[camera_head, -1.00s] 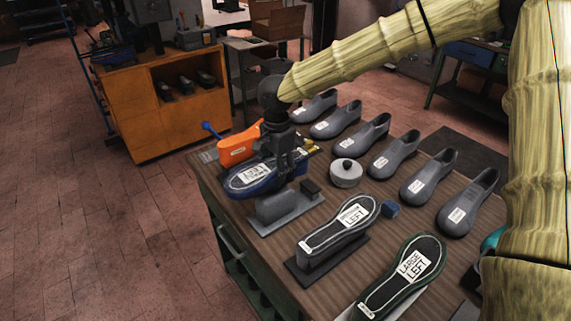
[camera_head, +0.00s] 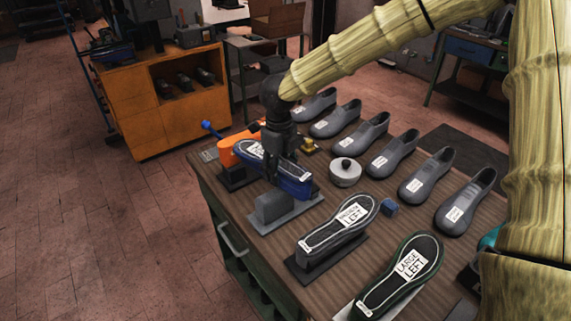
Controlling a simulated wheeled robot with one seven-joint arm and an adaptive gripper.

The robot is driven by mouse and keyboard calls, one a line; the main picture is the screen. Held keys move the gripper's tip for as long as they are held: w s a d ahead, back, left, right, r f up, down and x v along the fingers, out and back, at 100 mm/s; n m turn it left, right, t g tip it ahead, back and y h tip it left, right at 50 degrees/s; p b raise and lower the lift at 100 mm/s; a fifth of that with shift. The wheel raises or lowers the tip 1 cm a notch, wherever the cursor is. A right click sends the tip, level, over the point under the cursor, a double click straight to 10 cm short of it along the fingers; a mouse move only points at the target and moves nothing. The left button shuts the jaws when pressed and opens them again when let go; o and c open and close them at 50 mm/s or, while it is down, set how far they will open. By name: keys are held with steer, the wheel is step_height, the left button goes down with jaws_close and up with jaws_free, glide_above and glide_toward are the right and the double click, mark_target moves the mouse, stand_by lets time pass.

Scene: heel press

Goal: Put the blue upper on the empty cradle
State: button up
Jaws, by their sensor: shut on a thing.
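The blue upper (camera_head: 293,186) is held sole up by my gripper (camera_head: 279,160), which is shut on it near its middle. A white label shows on its sole, partly hidden by the fingers. The upper runs from upper left to lower right in the picture. It is just behind and partly above the empty cradle (camera_head: 272,207), a grey block on a light grey base plate. The front of the cradle's block is bare. I cannot tell whether the upper touches the cradle.
An orange upper (camera_head: 227,150) stands behind left, near a dark block (camera_head: 231,178). A grey upper (camera_head: 342,224) and a green-edged upper (camera_head: 402,275) sit on stands in front.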

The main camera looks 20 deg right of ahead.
mark_target(287, 198)
steer(key=m, duration=0.5)
steer(key=shift+s+d+r, duration=0.1)
steer(key=shift+d+r, duration=0.05)
steer(key=shift+r, duration=0.05)
steer(key=m, duration=0.3)
steer(key=m+p, duration=0.1)
steer(key=m, duration=0.1)
steer(key=shift+s+d+r+m, duration=0.1)
steer(key=shift+d+r+m, duration=0.1)
steer(key=shift+m, duration=0.2)
steer(key=m, duration=0.5)
steer(key=shift+s+d+r, duration=0.1)
steer(key=shift+d+r, duration=0.05)
steer(key=shift+r, duration=0.1)
steer(key=m, duration=0.4)
steer(key=shift+d+r+m+p, duration=0.1)
steer(key=shift+d+m+p, duration=0.1)
steer(key=shift+m+p, duration=0.15)
steer(key=shift+f+b, duration=1.75)
steer(key=shift+f, duration=0.3)
steer(key=shift+f+b, duration=1)
steer(key=shift+f, duration=1.35)
steer(key=shift+f, duration=0.5)
steer(key=o, duration=1.2)
